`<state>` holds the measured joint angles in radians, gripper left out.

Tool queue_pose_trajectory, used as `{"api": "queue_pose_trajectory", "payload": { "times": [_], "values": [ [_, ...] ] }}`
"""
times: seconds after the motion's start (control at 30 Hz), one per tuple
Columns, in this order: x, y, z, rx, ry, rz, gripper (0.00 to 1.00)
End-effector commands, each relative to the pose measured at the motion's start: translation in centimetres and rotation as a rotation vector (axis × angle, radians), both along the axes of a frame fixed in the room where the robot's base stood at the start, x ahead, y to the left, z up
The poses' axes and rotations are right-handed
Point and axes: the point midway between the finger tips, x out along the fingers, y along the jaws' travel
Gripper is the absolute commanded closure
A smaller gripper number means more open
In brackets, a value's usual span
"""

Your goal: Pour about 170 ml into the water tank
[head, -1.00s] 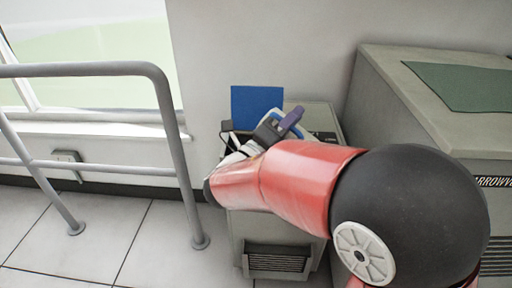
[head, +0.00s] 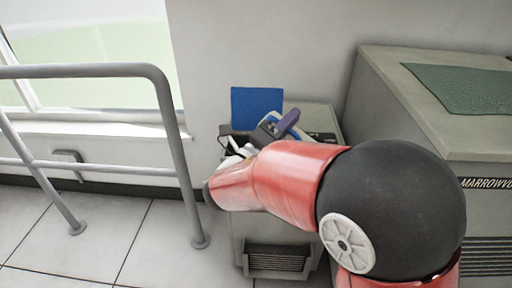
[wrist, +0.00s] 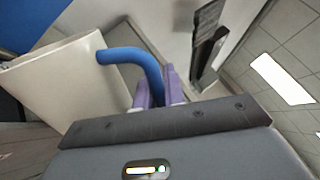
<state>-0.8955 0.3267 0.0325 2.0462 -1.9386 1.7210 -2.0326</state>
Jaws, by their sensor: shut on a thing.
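My gripper (wrist: 160,85) has purple fingers shut on the blue handle (wrist: 135,58) of a cream jug (wrist: 68,85). The gripper also shows in the head view (head: 288,122), above the grey cabinet. In the head view my red arm hides most of the jug; part of its blue handle shows beside the fingers. The jug's contents and any stream are not visible. A blue upright panel (head: 256,106) stands at the back of the cabinet. A dark opening or frame shows just in front of it; I cannot tell whether it is the water tank.
The grey cabinet (head: 250,235) has a vent low on its front. A larger grey machine (head: 405,78) with a green mat (head: 470,88) stands at the right. A grey metal railing (head: 165,110) stands at the left. The tiled floor (head: 140,245) there is clear.

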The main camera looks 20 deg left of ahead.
Motion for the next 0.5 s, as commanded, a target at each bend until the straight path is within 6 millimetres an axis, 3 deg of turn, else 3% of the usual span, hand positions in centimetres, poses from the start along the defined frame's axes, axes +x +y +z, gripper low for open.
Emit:
{"api": "queue_pose_trajectory", "payload": {
  "times": [0.5],
  "values": [
    [0.14,0.42,-0.12,-0.025,0.003,-0.002,1.00]
  ]
}}
